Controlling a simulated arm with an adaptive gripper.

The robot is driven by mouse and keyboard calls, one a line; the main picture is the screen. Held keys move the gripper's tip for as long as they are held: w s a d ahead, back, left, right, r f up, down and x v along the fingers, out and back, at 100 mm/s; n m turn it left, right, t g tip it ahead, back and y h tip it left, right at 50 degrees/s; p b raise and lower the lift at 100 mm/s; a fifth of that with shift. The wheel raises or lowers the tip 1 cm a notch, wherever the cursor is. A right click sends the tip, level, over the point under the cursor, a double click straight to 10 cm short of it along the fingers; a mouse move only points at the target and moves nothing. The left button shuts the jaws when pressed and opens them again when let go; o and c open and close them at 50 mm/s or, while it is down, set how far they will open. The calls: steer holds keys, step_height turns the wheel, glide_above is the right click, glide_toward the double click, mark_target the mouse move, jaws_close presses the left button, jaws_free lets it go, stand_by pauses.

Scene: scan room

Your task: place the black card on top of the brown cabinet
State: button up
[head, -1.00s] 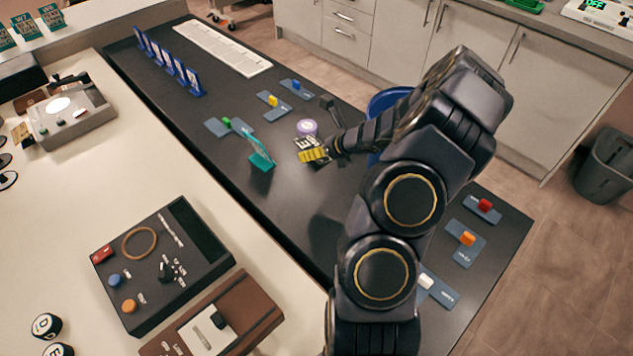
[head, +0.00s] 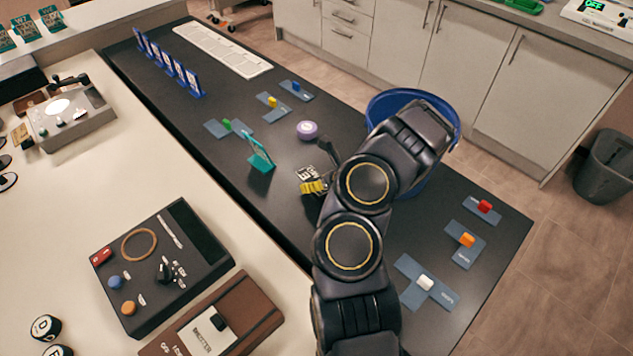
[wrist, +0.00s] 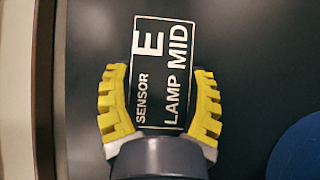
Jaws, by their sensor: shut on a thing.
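My gripper (head: 313,186) has yellow finger pads and is shut on a black card (head: 306,173). The card also shows in the wrist view (wrist: 165,70) between the two pads, with white lettering "E SENSOR LAMP MID" and a white border. The card is over the dark bench top, right of the teal stand-up card. A brown box (head: 262,308) with a light panel and dark switch lies on the pale counter at the bottom of the head view; it may be the brown cabinet, but I cannot be sure.
A teal stand-up card (head: 261,156) and a purple disc (head: 307,130) are near my gripper. A black control box (head: 150,290) lies left of the brown box. A blue bin (head: 440,105) stands behind my arm. Blue plates with coloured knobs lie on the dark bench (head: 240,225).

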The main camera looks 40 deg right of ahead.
steer(key=shift+f, duration=0.2)
steer(key=o, duration=1.1)
